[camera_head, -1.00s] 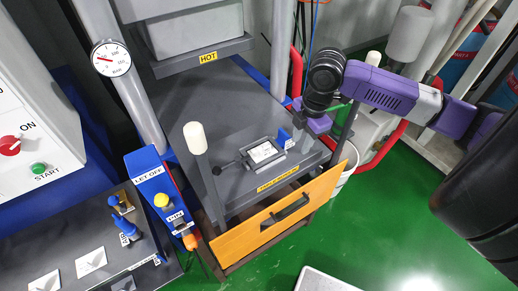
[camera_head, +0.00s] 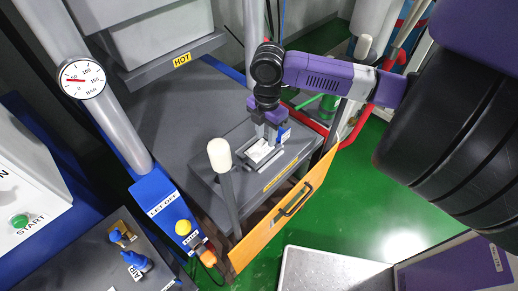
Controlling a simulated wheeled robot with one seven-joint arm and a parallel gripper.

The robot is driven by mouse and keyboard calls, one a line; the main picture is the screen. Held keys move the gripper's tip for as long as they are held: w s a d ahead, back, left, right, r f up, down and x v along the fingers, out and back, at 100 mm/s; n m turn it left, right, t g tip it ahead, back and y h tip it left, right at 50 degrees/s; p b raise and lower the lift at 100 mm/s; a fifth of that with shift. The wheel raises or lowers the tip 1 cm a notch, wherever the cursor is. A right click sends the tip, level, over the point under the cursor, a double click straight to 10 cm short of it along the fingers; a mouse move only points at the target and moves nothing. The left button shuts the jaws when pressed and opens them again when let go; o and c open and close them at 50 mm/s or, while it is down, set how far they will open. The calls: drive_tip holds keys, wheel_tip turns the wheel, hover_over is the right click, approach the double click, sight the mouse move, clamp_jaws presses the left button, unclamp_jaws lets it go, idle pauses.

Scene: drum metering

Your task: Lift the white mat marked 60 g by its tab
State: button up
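A small white sheet (camera_head: 260,151) lies in a grey metal frame on the dark block of the press. Its marking is too small to read, so I cannot tell whether it is the 60 g mat. No tab can be made out on it. My gripper (camera_head: 271,139) points down over the right part of this frame, very close to the sheet and partly covering it. I cannot tell whether its fingers are apart or touch the sheet. A blue piece (camera_head: 284,137) stands just right of the fingers.
An upright post with a cream knob (camera_head: 220,154) stands left of the frame. The HOT plate (camera_head: 165,64) overhangs behind. The orange drawer front (camera_head: 290,212) stands in front. A blue LET OFF box (camera_head: 170,212) is at left.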

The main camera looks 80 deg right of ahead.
sight(265, 145)
drive_tip(key=shift+a+f+p, duration=0.2)
drive_tip(key=shift+f+p, duration=0.1)
drive_tip(key=shift+f, duration=1.9)
clamp_jaws()
